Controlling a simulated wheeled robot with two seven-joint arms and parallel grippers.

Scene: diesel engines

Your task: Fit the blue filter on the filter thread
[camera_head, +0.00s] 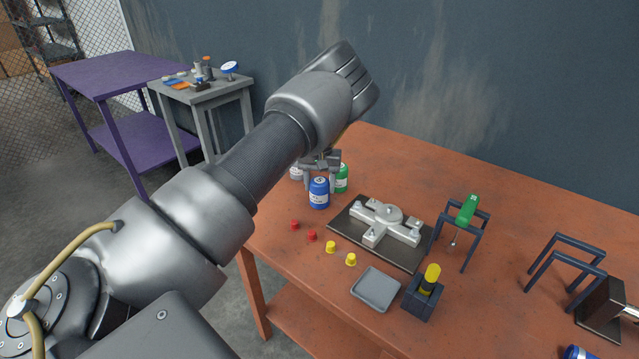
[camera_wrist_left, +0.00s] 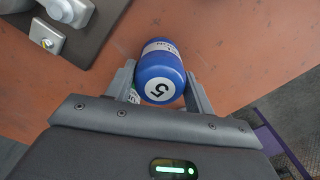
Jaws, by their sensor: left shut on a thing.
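The blue filter (camera_head: 319,194) is a short cylinder with a white label, near the left side of the orange table. In the left wrist view the blue filter (camera_wrist_left: 160,75) sits between the two fingers with a number 5 on its end. My left gripper (camera_head: 320,170) is shut on it from above. I cannot tell whether it still touches the table. A grey metal housing (camera_head: 387,222) on a dark plate (camera_head: 344,226) lies to the right; I cannot make out which part is the filter thread. My right gripper is not in view.
A green can (camera_head: 341,178) and a white can (camera_head: 295,173) stand close to the held filter. Red caps (camera_head: 312,236) and yellow caps (camera_head: 331,246) lie in front, near a grey tray (camera_head: 376,289). A stand holds a green-handled tool (camera_head: 467,209). Another blue can (camera_head: 577,352) is at bottom right.

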